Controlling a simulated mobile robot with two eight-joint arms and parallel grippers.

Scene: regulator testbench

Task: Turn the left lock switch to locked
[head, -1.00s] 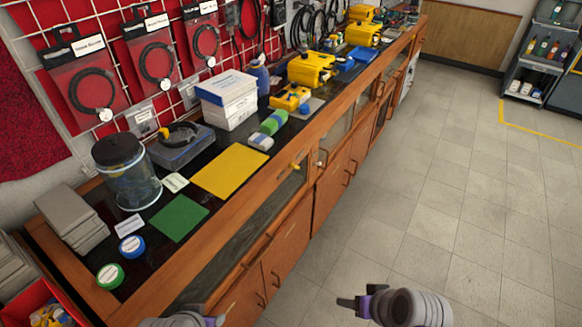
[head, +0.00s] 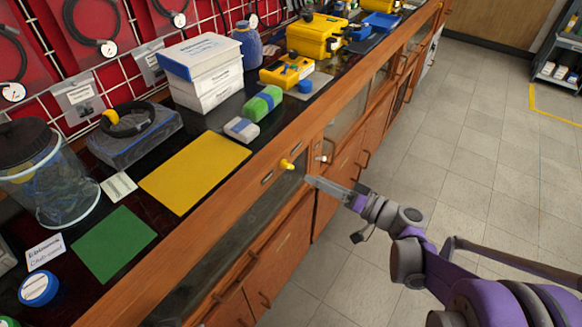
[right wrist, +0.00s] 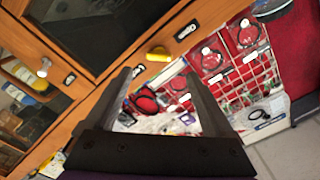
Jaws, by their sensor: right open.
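A yellow switch knob (head: 287,165) sticks out of the wooden rail of the bench front in the head view. A whitish knob (head: 321,158) sits to its right. My right gripper (head: 310,181) is open and empty, in front of the bench, its fingers pointing left toward the yellow knob. In the right wrist view the yellow knob (right wrist: 158,54) lies beyond and between the two fingertips (right wrist: 155,78), apart from them. The whitish knob (right wrist: 43,68) is at the left there. Each knob has a small dark plate beside it. My left gripper is out of view.
The wooden rail (head: 220,222) runs along the bench front, with glass-fronted cabinets and handles below. A yellow mat (head: 195,170), a green mat (head: 114,244) and white boxes (head: 205,72) lie on the bench top. The tiled floor (head: 480,140) at right is open.

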